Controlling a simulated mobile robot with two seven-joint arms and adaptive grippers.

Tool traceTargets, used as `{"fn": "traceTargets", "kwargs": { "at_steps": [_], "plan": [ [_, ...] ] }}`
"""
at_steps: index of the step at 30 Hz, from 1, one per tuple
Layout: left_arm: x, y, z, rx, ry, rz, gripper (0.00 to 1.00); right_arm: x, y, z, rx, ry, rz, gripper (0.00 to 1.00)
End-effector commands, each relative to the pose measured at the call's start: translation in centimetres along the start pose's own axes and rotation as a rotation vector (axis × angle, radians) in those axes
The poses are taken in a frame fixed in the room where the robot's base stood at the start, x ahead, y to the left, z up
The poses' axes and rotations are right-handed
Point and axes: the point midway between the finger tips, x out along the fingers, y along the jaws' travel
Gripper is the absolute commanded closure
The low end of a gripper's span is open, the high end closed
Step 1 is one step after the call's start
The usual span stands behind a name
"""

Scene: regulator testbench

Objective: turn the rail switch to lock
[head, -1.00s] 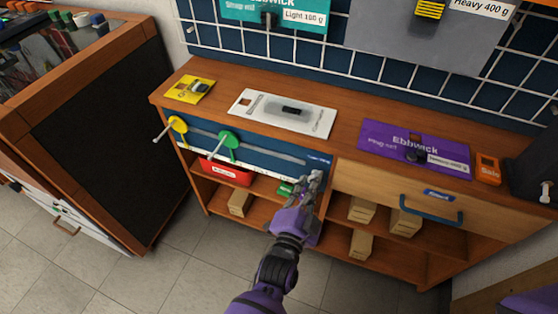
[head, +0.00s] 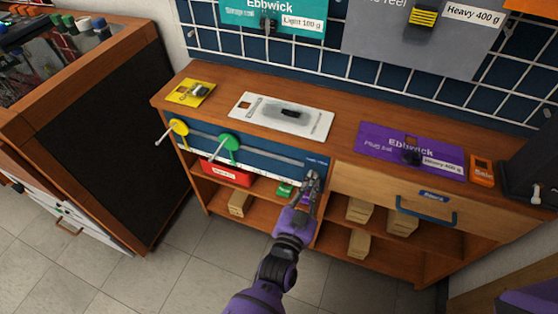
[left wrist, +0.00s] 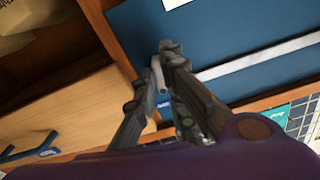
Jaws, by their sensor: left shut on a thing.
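A blue panel (head: 262,165) forms the upper left front of the wooden bench and also fills the top of the left wrist view (left wrist: 205,25). A pale rail (head: 275,155) runs across it; it also shows in the left wrist view (left wrist: 270,53). My left gripper (head: 313,177) is at the panel's right end. In the left wrist view my left gripper (left wrist: 158,72) is shut on a small pale grey peg (left wrist: 159,75), which I take to be the rail switch. The fingers hide most of it, so its setting cannot be read. My right gripper is out of view.
A yellow-disc lever (head: 179,128) and a green-disc lever (head: 229,143) stick out at the panel's left. A drawer with a blue handle (head: 427,212) lies to the right. A red bin (head: 226,173) and several small boxes sit on shelves below.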

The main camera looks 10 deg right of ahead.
Motion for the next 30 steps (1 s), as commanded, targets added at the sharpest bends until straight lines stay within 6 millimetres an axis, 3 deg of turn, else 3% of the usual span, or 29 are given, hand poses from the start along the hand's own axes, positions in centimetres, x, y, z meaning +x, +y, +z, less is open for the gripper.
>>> {"fn": "traceTargets", "kwargs": {
  "at_steps": [18,30],
  "plan": [
    [-0.03,0.12,0.05,-0.581,-0.001,0.000,1.00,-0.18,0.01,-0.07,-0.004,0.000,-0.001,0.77],
    [-0.05,0.13,0.06,-0.866,-0.001,0.000,1.00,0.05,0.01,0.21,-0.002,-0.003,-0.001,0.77]
  ]
}}
